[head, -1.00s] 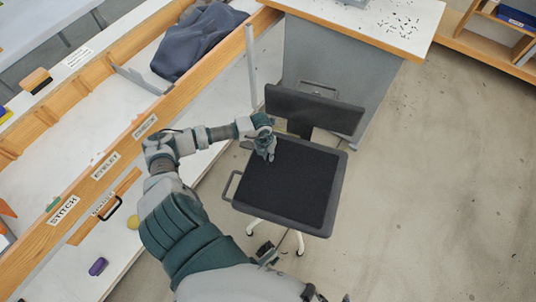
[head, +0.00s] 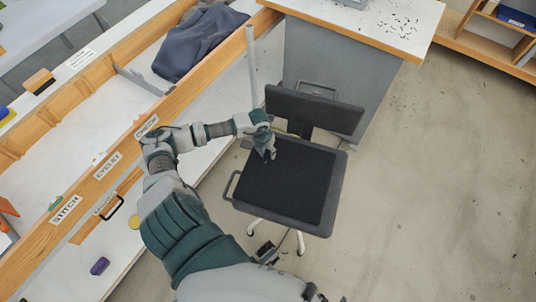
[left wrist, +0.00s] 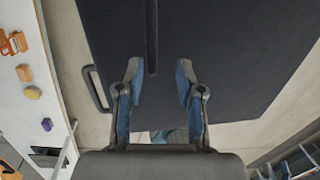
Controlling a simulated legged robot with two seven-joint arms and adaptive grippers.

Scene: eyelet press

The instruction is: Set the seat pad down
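The black seat pad (head: 290,184) lies on the dark grey seat of the chair (head: 327,216), within its rim. My left gripper (head: 268,155) is at the pad's far left corner in the head view, over or touching it; I cannot tell which. In the left wrist view its two blue-lined fingers (left wrist: 157,78) are apart, with the dark pad (left wrist: 230,60) filling the view beyond them. A narrow dark strip (left wrist: 151,35) runs between the fingertips. My right gripper is not in view.
The chair's backrest (head: 315,110) rises behind the pad, close to my left gripper. A wooden-edged bench with labels (head: 107,165) runs along the left. A grey cabinet with a white top (head: 340,65) stands behind. The floor to the right (head: 440,190) is clear.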

